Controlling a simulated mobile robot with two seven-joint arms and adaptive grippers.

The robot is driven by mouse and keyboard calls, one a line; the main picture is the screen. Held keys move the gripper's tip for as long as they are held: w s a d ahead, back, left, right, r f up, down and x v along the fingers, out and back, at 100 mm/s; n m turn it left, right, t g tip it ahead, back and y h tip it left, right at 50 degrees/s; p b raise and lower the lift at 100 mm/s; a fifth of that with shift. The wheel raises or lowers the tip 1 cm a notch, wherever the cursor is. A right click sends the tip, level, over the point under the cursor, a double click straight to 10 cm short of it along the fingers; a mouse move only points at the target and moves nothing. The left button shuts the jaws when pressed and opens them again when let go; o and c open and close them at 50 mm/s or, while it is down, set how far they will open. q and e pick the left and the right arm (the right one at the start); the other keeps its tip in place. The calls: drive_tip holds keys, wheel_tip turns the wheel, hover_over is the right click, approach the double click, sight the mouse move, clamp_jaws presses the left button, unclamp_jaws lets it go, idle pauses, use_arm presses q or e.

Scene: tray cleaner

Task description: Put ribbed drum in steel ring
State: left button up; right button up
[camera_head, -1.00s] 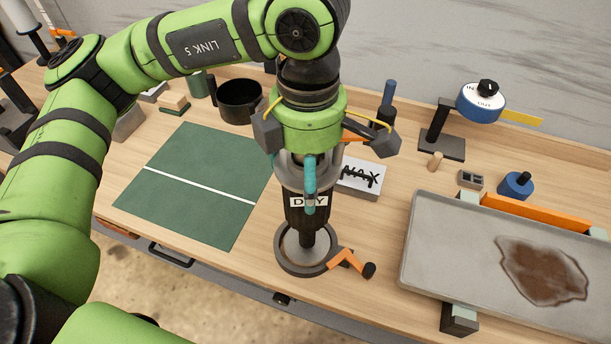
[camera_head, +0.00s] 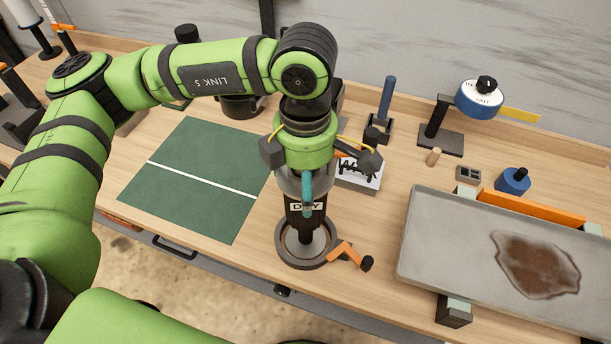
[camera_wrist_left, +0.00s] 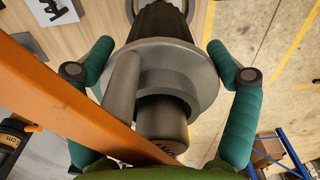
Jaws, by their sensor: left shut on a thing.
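The ribbed drum (camera_head: 303,223) is dark, upright and carries a white DRY label. The steel ring (camera_head: 283,254) lies flat near the front table edge, with an orange, black-knobbed crank on its right side. My left gripper (camera_head: 307,190) is shut on the drum's grey upper part and holds it over the ring. The drum's lower end appears inside the ring's opening; whether it touches bottom cannot be told. In the left wrist view, teal fingers (camera_wrist_left: 168,75) flank the grey flange, the drum's dark ribbed body (camera_wrist_left: 158,20) shows beyond, and part of the ring (camera_wrist_left: 198,12) shows behind.
A green mat (camera_head: 190,200) with a white stripe lies left. A grey tray (camera_head: 430,240) with a brown stain stands right. A WAX box (camera_head: 362,174) is close behind the drum. A blue-handled tool (camera_head: 387,98) and a dial stand (camera_head: 440,138) are farther back.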

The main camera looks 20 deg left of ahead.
use_arm(q)
drive_tip(key=o, duration=1.4)
drive_tip(key=shift+o, duration=0.2)
drive_tip(key=shift+r+p, duration=0.15)
drive_tip(key=shift+p, duration=0.15)
drive_tip(key=shift+r, duration=0.25)
wheel_tip(320, 180, up, 12)
drive_tip(key=b, duration=0.3)
drive_tip(key=shift+f, duration=0.25)
